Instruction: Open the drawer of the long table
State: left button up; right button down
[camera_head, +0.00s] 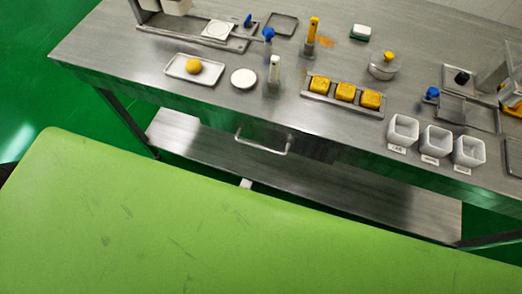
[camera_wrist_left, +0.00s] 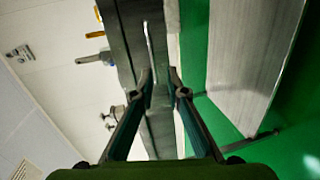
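The long steel table (camera_head: 140,50) crosses the head view. A bar-shaped metal drawer handle (camera_head: 264,145) sticks out from its front edge, and the drawer looks closed. In the left wrist view the handle (camera_wrist_left: 150,42) is a thin pale bar on the dark table front, ahead of the fingertips. My left gripper (camera_wrist_left: 161,78) is open, its two dark fingers apart with the handle ahead of the gap. Contact with the handle cannot be told. My left gripper's fingers are not clearly visible in the head view, and my right gripper is in neither view.
A lower steel shelf (camera_head: 330,190) runs below the tabletop. On top stand a tray with a yellow ball (camera_head: 193,67), a tray of yellow blocks (camera_head: 345,92) and white labelled containers (camera_head: 436,141). A large light-green surface fills the lower head view and hides what is behind it.

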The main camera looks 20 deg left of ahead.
aim_at(260, 146)
pick_arm(q)
jog(key=shift+n, duration=0.5)
jog(key=x, duration=0.4)
jog(key=r+p+x, duration=0.1)
jog(key=x, duration=0.4)
jog(key=a+p+x, duration=0.1)
jog(key=x, duration=0.3)
jog(key=shift+w+d+r, duration=0.1)
jog(key=shift+w+r, duration=0.25)
jog(key=shift+w, duration=0.15)
jog(key=shift+c, duration=0.3)
grip_shut()
